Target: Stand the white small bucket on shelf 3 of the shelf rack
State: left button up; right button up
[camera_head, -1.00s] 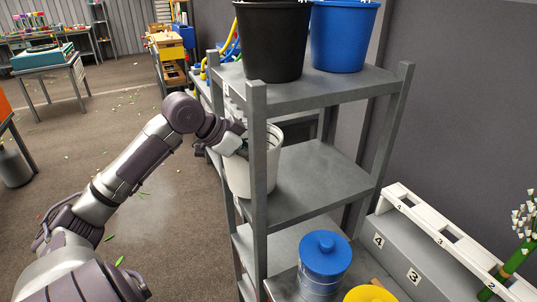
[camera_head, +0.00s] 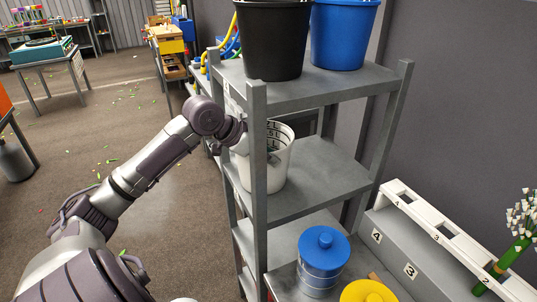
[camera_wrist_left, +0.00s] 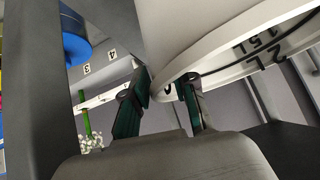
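The white small bucket (camera_head: 280,172) is upright within the shelf rack (camera_head: 258,190), at the left side of the level below the top board. Volume marks show on its inner wall. The front left post covers part of it. I cannot tell whether its base touches the shelf board (camera_head: 318,175). My left gripper (camera_head: 243,140) reaches in from the left at the bucket's rim, partly hidden by the post. My right gripper is out of view.
A black bucket (camera_head: 273,40) and a blue bucket (camera_head: 342,35) stand on the top board. A blue-lidded canister (camera_head: 323,262) and a yellow lid (camera_head: 368,292) are lower down. The board right of the white bucket is clear. A numbered white rack (camera_head: 440,232) is at right.

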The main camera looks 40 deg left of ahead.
pick_arm(q)
jog(key=shift+s+r, duration=0.1)
jog(key=b+v, duration=0.2)
jog(key=v, duration=1)
